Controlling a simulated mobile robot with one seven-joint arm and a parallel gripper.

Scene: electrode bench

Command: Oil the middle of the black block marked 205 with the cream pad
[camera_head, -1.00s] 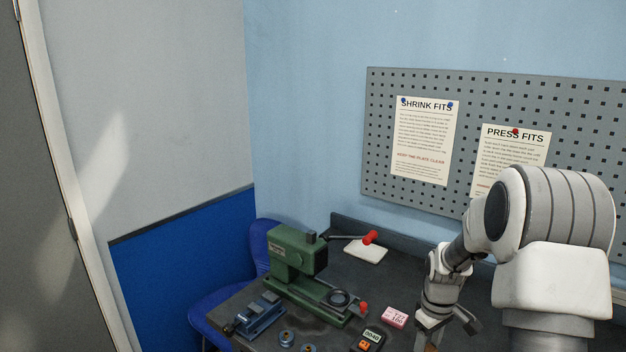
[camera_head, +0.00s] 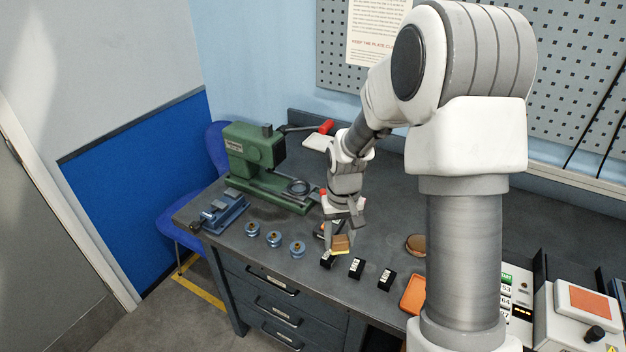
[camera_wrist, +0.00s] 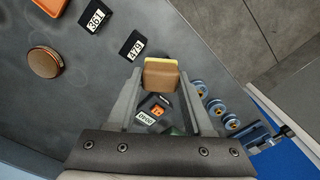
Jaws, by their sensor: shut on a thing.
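My gripper (camera_head: 339,240) is shut on a brown block with a cream face, the cream pad (camera_head: 341,246). In the wrist view the pad (camera_wrist: 161,77) sits between the two fingers, its cream edge facing away. The pad is just above or against the leftmost of three black blocks (camera_head: 327,262); I cannot tell whether they touch. That block's number is too small to read in the head view, and the pad hides it in the wrist view. The other two blocks read 479 (camera_wrist: 132,46) and 361 (camera_wrist: 93,17).
A green press (camera_head: 255,150), a blue vise (camera_head: 220,211) and several blue pulley-like wheels (camera_head: 274,239) stand left. A display device (camera_wrist: 153,109) is behind the pad. An orange tray (camera_head: 412,296) and a round brown object (camera_head: 416,244) lie right.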

